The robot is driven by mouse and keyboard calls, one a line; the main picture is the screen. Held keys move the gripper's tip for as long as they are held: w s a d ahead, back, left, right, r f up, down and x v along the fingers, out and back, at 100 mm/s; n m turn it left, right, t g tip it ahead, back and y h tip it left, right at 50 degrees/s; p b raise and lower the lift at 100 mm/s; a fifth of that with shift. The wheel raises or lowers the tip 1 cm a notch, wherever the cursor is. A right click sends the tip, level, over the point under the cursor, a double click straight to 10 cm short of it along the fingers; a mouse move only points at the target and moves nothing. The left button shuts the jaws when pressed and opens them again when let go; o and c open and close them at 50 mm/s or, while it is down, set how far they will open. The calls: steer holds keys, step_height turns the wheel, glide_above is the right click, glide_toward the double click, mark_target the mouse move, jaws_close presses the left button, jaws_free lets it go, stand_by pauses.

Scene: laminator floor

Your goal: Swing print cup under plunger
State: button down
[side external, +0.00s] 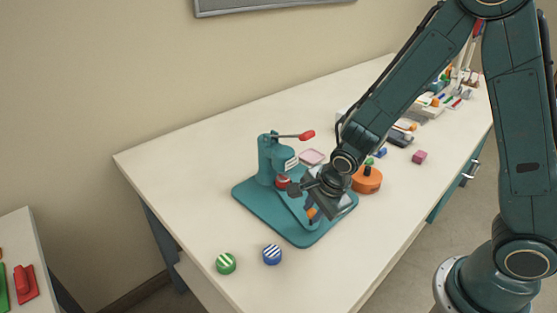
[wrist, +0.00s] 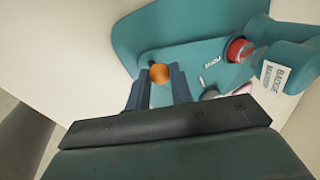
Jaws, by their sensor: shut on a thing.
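A teal badge press (side external: 271,160) stands on a teal base plate (side external: 300,238), with its red-tipped lever (side external: 307,135) pointing right. A red cup (side external: 282,181) sits low beside the press head; it also shows in the wrist view (wrist: 238,50). I cannot tell which cup it is. My gripper (side external: 314,207) is low over the front of the plate, shut on an orange knob (wrist: 159,73). The knob (side external: 311,213) shows between the fingers. Small white labels near the knob are too small to read.
A green striped badge (side external: 226,263) and a blue striped badge (side external: 272,254) lie in front of the plate. An orange round container (side external: 366,180) stands close behind my gripper. A pink tray (side external: 312,157) and a pink block (side external: 420,157) lie farther back. The table's left side is clear.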

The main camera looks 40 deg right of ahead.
steer(key=shift+w, duration=0.15)
steer(key=c, duration=1.2)
jaws_free()
steer(key=shift+c, duration=0.2)
steer(key=shift+r, duration=0.1)
steer(key=v, duration=1.3)
steer(key=shift+r, duration=0.3)
steer(key=shift+a, duration=0.1)
steer(key=shift+s+r, duration=0.1)
steer(key=shift+s, duration=0.1)
